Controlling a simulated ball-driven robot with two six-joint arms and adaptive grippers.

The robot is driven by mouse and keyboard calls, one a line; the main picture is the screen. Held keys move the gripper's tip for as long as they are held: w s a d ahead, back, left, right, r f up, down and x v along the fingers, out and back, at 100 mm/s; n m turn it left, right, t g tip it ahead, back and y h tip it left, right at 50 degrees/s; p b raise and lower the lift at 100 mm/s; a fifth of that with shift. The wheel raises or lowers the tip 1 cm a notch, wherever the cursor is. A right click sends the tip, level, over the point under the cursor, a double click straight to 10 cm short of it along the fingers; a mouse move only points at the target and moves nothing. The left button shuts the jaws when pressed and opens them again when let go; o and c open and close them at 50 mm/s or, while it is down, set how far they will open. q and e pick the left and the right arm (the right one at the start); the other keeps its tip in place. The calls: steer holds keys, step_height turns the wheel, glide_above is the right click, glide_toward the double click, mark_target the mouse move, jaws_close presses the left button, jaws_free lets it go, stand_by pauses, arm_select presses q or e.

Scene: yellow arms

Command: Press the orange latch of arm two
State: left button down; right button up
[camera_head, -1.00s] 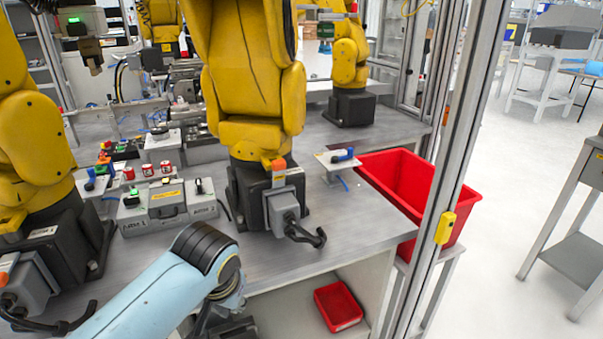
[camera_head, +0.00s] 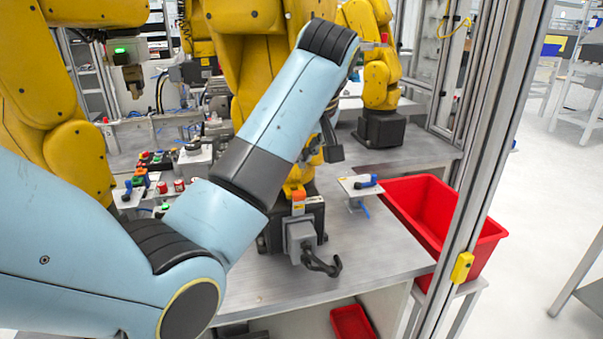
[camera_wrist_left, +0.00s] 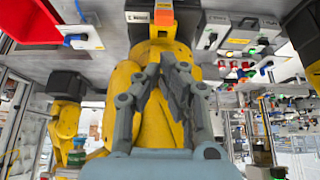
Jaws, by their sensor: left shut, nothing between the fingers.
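The orange latch (camera_head: 298,195) sits on top of the grey connector (camera_head: 301,232) at the front of the middle yellow arm's black base (camera_head: 267,240). In the left wrist view the orange latch (camera_wrist_left: 163,17) shows near the top edge, beyond my fingertips. The middle yellow arm (camera_wrist_left: 155,120) fills the centre there, behind the fingers. My left gripper (camera_head: 326,148) is above and slightly behind the latch, apart from it. In the left wrist view my left gripper (camera_wrist_left: 172,62) is shut, its fingers together and empty. My right gripper is not in view.
A white stand with a blue-handled part (camera_head: 362,184) is right of the latch. A red bin (camera_head: 440,215) stands at the table's right end, beside a metal frame post (camera_head: 490,140). A black cable (camera_head: 322,264) curls from the connector. Another yellow arm (camera_head: 45,90) is at left.

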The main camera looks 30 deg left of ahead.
mark_target(299, 204)
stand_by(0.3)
arm_select(q)
steer(key=p+x, duration=0.1)
steer(key=x, duration=0.8)
steer(key=shift+w+a+f, duration=0.15)
steer(key=shift+a+f, duration=0.1)
steer(key=shift+f, duration=0.05)
steer(key=shift+f, duration=0.1)
